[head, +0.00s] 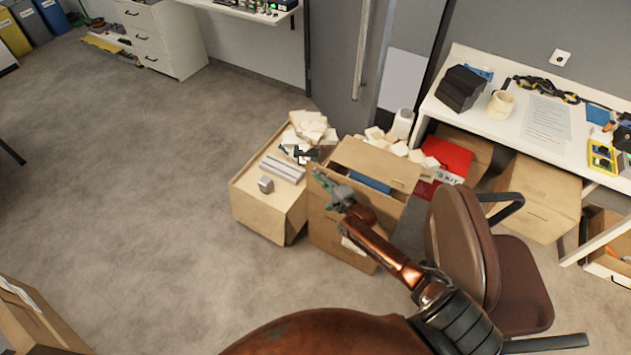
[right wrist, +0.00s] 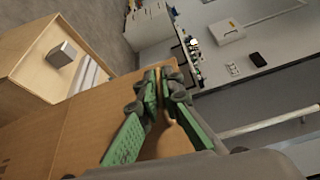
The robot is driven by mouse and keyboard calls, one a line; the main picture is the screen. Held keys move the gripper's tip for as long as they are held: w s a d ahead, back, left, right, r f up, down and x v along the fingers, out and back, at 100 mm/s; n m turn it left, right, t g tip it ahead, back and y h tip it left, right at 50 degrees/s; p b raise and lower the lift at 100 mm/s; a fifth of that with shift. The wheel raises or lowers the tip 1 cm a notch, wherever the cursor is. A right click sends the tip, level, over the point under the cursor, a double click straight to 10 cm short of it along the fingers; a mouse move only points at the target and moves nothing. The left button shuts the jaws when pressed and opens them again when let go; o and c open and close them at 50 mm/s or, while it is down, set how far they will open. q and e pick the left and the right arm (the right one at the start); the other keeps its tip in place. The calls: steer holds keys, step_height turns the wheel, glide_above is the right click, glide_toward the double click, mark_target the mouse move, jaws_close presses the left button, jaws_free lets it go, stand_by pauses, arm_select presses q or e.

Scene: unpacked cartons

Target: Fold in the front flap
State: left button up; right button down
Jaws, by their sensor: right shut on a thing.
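The open carton (head: 335,238) stands on the floor in the middle of the head view, with a blue item (head: 370,181) inside. A tall cardboard panel (head: 378,160) stands up at its far side. My right gripper (head: 320,178) is at the carton's upper left edge. In the right wrist view, my right gripper (right wrist: 163,78) is shut on a cardboard flap (right wrist: 170,68), with its green fingers on either side of the board. The gripper and arm hide part of the carton's near top edge. My left gripper is not in view.
A low carton (head: 262,212) with grey bars and a small metal block (head: 265,184) stands close on the left. A red kit box (head: 446,160) is behind on the right. A brown chair (head: 470,245) stands right of my arm.

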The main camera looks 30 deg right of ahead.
steer(key=shift+w+d, duration=0.2)
steer(key=shift+d, duration=0.3)
steer(key=c, duration=2.4)
jaws_free()
steer(key=s, duration=0.8)
steer(key=s+d, duration=0.1)
steer(key=s, duration=0.3)
steer(key=shift+r, duration=0.35)
